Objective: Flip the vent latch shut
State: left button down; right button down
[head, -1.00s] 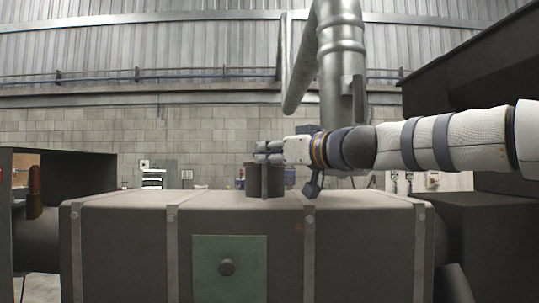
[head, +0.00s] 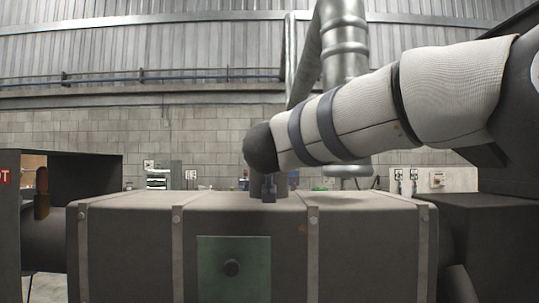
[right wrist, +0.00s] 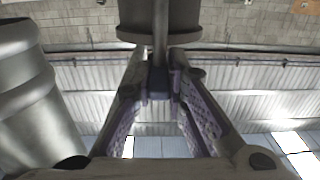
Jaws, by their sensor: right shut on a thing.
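The dark vent stub (head: 282,183) stands on top of the large dark box, partly hidden by my right arm in the head view. In the right wrist view a wide dark cylinder (right wrist: 160,18) is at the top, and a dark bar (right wrist: 160,45), which looks like the latch, runs from it between my fingers. My right gripper (right wrist: 158,78) is shut on this bar, with the purple pads on either side of it. In the head view the right hand is hidden behind its own forearm. The latch cannot be made out there. My left gripper is not in view.
The ribbed box (head: 370,240) has a green panel (head: 215,285) with a knob on its front. A brown-handled lever (head: 41,190) stands in the opening at the left. A big metal duct (head: 345,60) rises behind my arm; it also shows in the wrist view (right wrist: 30,100).

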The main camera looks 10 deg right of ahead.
jog(key=shift+f, duration=0.15)
dwell(0.4)
jog(key=c, duration=1.6)
grip_release()
jog(key=shift+w, duration=0.1)
jog(key=shift+s, duration=0.2)
jog(key=s+a, duration=0.2)
jog(key=s, duration=0.9)
jog(key=shift+s+a, duration=0.25)
jog(key=shift+a, duration=0.05)
